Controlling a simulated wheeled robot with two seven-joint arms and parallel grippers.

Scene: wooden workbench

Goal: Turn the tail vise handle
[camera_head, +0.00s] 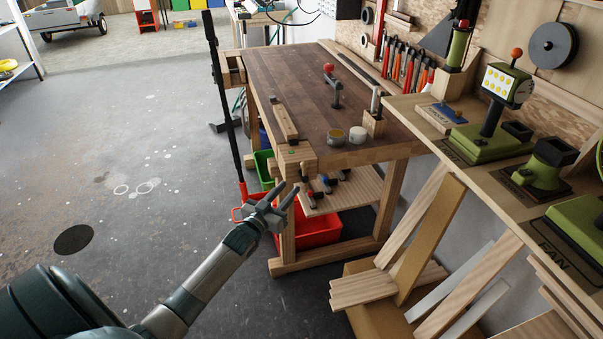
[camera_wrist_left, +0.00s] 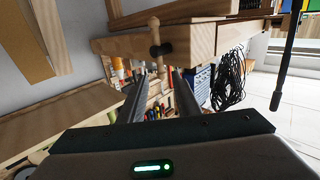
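The tail vise handle (camera_wrist_left: 153,45) shows in the left wrist view as a light wooden bar through a dark screw head, on the end of a wooden vise block (camera_wrist_left: 202,41). It stands roughly upright in that picture, just beyond my fingertips. In the head view, the vise block (camera_head: 297,157) is at the near left corner of the workbench (camera_head: 300,75); I cannot make out the handle there. My left gripper (camera_head: 286,189) is open and empty, in front of and below this corner. It also shows in the left wrist view (camera_wrist_left: 156,80), apart from the handle. My right gripper is not in view.
A red crate (camera_head: 318,232) and a green bin (camera_head: 262,168) are under the bench. A black pole (camera_head: 222,90) stands left of it. Wooden boards (camera_head: 430,235) lean at the right, below a shelf with green machines (camera_head: 490,140). The left floor is clear.

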